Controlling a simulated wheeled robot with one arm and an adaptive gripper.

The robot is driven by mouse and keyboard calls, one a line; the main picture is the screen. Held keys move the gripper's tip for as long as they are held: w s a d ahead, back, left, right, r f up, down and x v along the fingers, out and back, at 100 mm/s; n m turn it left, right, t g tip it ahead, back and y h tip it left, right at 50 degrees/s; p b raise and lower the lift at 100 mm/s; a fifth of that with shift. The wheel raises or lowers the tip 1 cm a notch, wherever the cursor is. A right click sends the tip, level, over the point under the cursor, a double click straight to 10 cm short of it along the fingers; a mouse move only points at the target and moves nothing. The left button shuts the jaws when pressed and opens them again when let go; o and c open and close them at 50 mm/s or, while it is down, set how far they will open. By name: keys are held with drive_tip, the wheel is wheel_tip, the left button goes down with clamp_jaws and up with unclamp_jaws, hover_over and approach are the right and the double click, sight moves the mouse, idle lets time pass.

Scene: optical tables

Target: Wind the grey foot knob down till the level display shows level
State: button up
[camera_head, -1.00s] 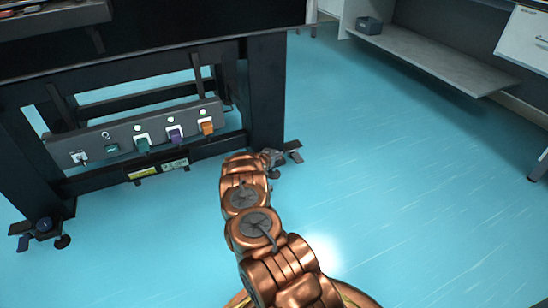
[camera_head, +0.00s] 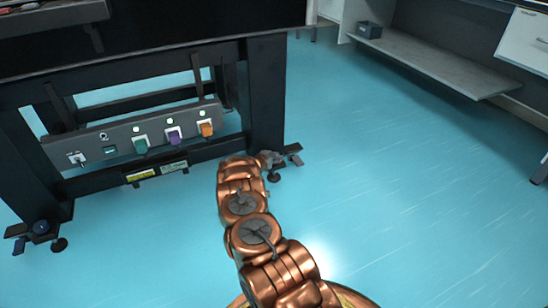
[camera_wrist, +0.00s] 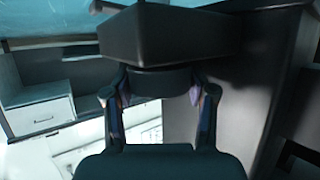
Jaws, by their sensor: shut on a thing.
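The grey foot knob (camera_wrist: 160,83) shows in the wrist view as a dark round piece under a wide dark block. The two fingers of my gripper (camera_wrist: 159,95) stand on either side of it, shut on it. In the head view my gripper (camera_head: 268,158) is at the table's right front foot (camera_head: 288,157), mostly hidden behind my copper arm, and the knob cannot be made out. The level display (camera_head: 109,150) is a small dark teal window on the grey front panel; its reading is too small to tell.
The panel (camera_head: 92,147) also carries green (camera_head: 140,146), purple (camera_head: 173,136) and orange (camera_head: 206,130) switches. The blue floor to the right is clear up to a low shelf (camera_head: 430,62).

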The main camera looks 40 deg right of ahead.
drive_tip(key=o, duration=1.2)
drive_tip(key=shift+r+n+t+p, duration=0.15)
drive_tip(key=shift+n+t+p, duration=0.25)
drive_tip(key=shift+t+p, duration=0.15)
drive_tip(key=shift+n+t+y+p, duration=0.3)
drive_tip(key=shift+n+t+p, duration=0.1)
drive_tip(key=shift+p, duration=0.25)
drive_tip(key=shift+d+n+t+y+p, duration=0.1)
drive_tip(key=shift+n+t+y+p, duration=0.2)
drive_tip(key=shift+n+t+p, duration=0.6)
drive_tip(key=shift+n+t+y+p, duration=0.4)
drive_tip(key=shift+n+t+y, duration=0.05)
drive_tip(key=shift+n+y, duration=0.05)
drive_tip(key=shift+n+t+y, duration=0.3)
drive_tip(key=shift+n+t, duration=0.1)
